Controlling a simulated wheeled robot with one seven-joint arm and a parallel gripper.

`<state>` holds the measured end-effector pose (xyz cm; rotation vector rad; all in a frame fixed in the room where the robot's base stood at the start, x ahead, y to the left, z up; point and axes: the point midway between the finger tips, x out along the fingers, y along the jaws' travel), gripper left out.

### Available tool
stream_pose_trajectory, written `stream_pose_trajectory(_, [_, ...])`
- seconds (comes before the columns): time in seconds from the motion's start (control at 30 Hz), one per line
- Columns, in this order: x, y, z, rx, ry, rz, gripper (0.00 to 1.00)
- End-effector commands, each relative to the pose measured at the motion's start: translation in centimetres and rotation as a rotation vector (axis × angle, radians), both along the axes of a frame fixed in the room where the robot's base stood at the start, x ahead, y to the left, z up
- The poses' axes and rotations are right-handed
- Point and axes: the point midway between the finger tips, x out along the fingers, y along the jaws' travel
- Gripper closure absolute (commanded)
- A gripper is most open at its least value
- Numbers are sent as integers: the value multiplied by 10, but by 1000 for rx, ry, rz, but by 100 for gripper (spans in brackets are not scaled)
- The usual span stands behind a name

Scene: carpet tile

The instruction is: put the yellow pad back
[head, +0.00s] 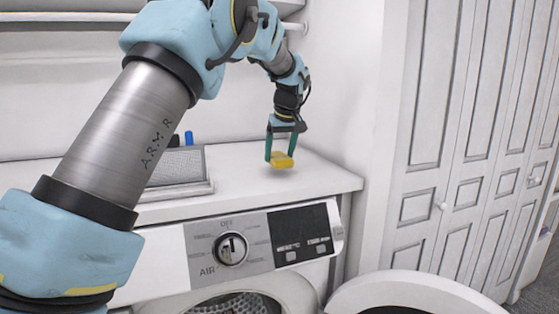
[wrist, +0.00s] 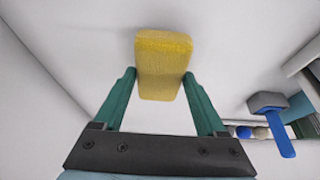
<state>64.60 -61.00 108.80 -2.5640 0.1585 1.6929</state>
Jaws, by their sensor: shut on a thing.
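The yellow pad (head: 283,160) is a small yellow block held between the fingertips of my gripper (head: 280,153). It hangs just above the white top of the machine (head: 318,180), near the back right; whether it touches the top is hard to tell. In the wrist view the yellow pad (wrist: 163,62) sits between the two green fingers of my gripper (wrist: 160,88), reaching out past their tips.
A grey textured box or tray (head: 180,172) stands on the machine top to the left, with a blue object (head: 189,138) behind it. A blue-handled tool (wrist: 275,120) shows at the right in the wrist view. A wall and panelled doors (head: 450,140) bound the right side.

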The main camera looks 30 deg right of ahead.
Motion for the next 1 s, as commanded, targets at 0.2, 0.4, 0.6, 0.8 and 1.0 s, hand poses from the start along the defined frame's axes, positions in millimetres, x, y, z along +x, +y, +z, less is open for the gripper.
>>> stream_pose_trajectory(0.2, [0,0,-23,1,1,-1,78])
stream_pose_trajectory(0.4, [0,0,-24,0,0,-1,78])
stream_pose_trajectory(0.6, [0,0,-27,0,0,0,23])
stream_pose_trajectory(0.8, [0,0,-27,1,0,-1,0])
stream_pose_trajectory(1.0, [0,0,-26,1,0,0,0])
